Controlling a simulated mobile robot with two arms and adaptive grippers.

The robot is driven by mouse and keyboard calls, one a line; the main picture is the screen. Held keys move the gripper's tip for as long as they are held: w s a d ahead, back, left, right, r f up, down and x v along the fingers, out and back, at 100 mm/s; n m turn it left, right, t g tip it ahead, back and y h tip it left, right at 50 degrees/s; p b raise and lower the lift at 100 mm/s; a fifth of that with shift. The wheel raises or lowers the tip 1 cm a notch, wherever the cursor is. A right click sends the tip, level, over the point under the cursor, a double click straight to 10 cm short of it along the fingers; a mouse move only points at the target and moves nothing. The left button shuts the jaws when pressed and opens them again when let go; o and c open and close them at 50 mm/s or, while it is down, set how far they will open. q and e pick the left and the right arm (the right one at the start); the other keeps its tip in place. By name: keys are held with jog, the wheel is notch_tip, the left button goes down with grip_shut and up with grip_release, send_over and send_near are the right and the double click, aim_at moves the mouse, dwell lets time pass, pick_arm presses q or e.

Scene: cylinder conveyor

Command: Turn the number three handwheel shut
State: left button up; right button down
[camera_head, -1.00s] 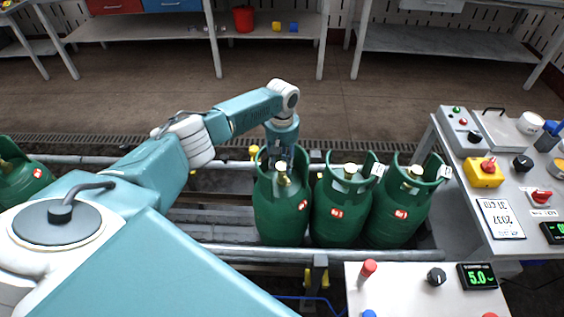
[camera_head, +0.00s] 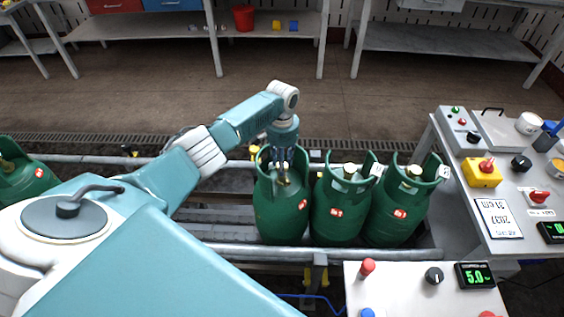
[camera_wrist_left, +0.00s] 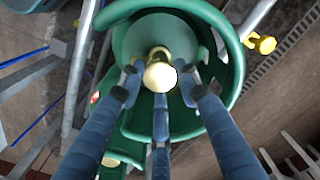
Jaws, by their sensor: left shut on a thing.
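Three green gas cylinders stand in a row on the conveyor in the head view: a left one (camera_head: 279,212), a middle one (camera_head: 336,212) and a right one (camera_head: 393,212). I cannot read a number on them. My left gripper (camera_head: 283,166) reaches down inside the open collar of the left cylinder. In the left wrist view its three dark blue fingers (camera_wrist_left: 160,88) are closed around the cream-coloured handwheel (camera_wrist_left: 160,74) on top of that cylinder's valve. In the head view the fingers largely hide this handwheel. My right gripper is not in view.
A control panel (camera_head: 400,305) with a 5.0 display stands in front. A bench (camera_head: 515,245) with switches and a sign is at the right. The middle and right cylinders stand close beside the gripped one.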

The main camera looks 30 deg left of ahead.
pick_arm(q)
jog(key=m, duration=0.4)
jog(key=shift+r+m, duration=0.1)
jog(key=shift+m, duration=0.2)
jog(key=m, duration=0.4)
jog(key=shift+w, duration=0.1)
jog(key=shift+m, duration=0.3)
jog(key=o, duration=1.2)
jog(key=shift+c, duration=0.2)
notch_tip(320, 180, up, 12)
